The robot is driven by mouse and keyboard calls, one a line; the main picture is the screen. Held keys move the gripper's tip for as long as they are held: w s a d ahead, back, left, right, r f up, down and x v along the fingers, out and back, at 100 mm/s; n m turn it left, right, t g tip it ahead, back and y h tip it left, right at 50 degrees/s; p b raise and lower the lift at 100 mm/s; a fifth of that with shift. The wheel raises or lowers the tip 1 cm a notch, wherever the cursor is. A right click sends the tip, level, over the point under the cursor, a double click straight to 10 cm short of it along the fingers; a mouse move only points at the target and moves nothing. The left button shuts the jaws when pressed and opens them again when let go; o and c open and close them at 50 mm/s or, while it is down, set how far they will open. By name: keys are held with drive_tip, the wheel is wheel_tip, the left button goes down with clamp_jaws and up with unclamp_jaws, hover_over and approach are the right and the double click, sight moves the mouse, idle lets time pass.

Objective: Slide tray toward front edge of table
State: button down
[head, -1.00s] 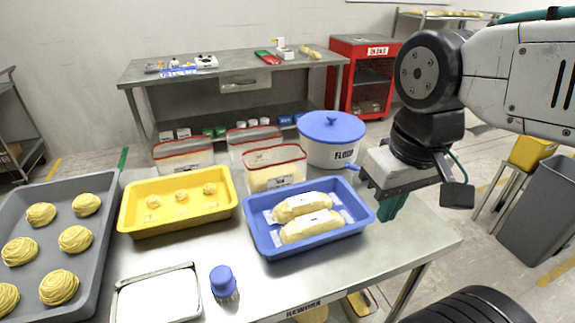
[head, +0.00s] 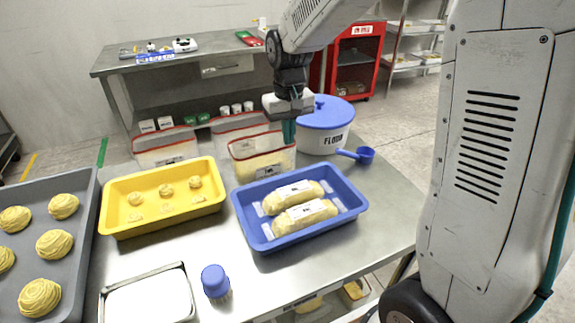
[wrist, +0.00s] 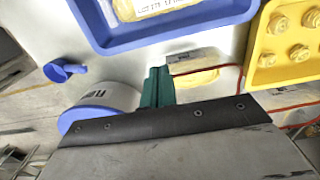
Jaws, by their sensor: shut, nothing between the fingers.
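A blue tray (head: 312,232) with two wrapped, labelled loaves (head: 300,206) sits on the metal table, right of the middle.
The flour bin (head: 322,140) with its blue lid and a blue scoop (head: 357,155) stand behind and right. A metal pan (head: 148,297) and a blue-capped shaker (head: 215,282) are in front. Bare table lies before the blue tray.

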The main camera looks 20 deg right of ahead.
drive_tip(key=f, duration=1)
drive_tip(key=shift+w+f, duration=0.35)
drive_tip(key=shift+f, duration=0.05)
